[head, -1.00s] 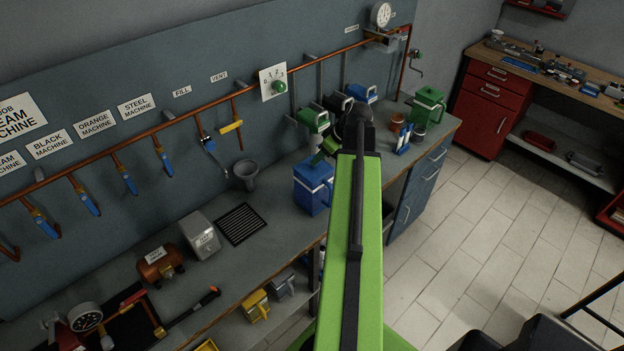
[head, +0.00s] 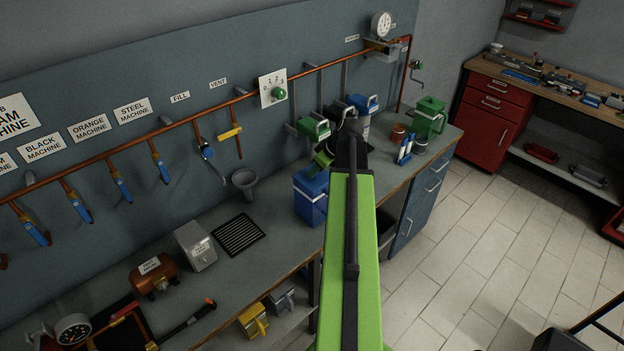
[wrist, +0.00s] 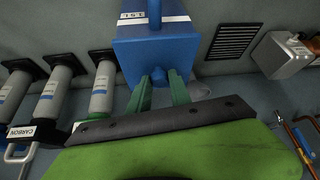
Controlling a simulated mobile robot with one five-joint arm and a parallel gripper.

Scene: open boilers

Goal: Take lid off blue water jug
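The blue water jug (head: 310,201) stands on the workbench (head: 275,262) in the middle of the head view. Its blue body with a white band fills the upper middle of the wrist view (wrist: 150,50). My gripper (wrist: 161,84) is at the jug's near edge in the wrist view, its two green fingers spread. A small blue knob (wrist: 159,80) on the jug shows between the fingers. I cannot tell whether they touch it. In the head view my arm partly hides the gripper, above the jug's back right.
A green jug (head: 430,116) stands at the bench's far right end. White canisters (wrist: 103,85) are to the left in the wrist view. A grey funnel (head: 244,182), a black grate (head: 238,235) and a steel box (head: 196,247) are left of the blue jug. Pipes run along the wall.

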